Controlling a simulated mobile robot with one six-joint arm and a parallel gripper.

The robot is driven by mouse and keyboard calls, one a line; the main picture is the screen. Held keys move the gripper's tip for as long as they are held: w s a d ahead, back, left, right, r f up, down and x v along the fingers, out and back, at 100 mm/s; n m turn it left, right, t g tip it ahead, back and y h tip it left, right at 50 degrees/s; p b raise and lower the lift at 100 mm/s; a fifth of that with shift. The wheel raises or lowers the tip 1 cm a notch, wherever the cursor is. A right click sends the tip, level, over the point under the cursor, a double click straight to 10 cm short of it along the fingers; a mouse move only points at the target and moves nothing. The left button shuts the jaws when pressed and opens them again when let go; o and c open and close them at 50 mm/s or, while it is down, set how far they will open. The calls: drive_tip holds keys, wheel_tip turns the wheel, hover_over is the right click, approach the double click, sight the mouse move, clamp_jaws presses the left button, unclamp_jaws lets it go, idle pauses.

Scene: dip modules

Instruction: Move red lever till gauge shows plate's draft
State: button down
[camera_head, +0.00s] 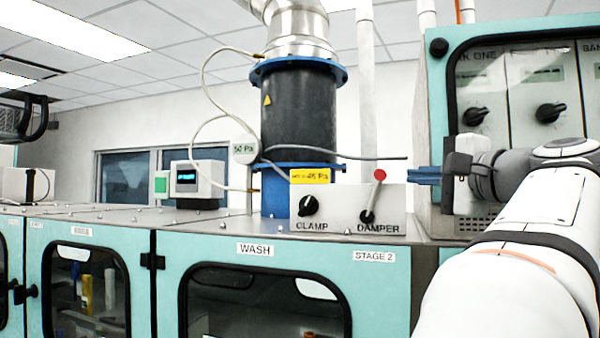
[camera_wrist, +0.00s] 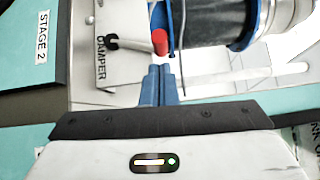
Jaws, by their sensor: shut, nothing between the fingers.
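The damper lever has a red knob (camera_head: 380,174) and leans up and slightly right from its pivot on the grey panel (camera_head: 337,208) marked CLAMP and DAMPER. In the wrist view the red knob (camera_wrist: 160,42) is just beyond my fingertips. My gripper (camera_head: 409,175) is shut and empty, just right of the knob with a small gap; its blue fingers also show in the wrist view (camera_wrist: 158,70). The yellow plate (camera_head: 310,176) seems to read 45 Pa, its digits partly blurred.
A black clamp knob (camera_head: 308,206) sits left of the lever. A thin grey hose passes behind the panel. A teal cabinet (camera_head: 436,120) with knobs stands at right.

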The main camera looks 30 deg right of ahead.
drive_tip(key=shift+w+d+r+p, duration=0.15)
drive_tip(key=shift+w+p, duration=0.15)
drive_tip(key=shift+w, duration=0.8)
drive_tip(key=shift+w+d+f+p, duration=0.1)
drive_tip(key=shift+w+p, duration=0.15)
drive_tip(key=shift+w, duration=0.8)
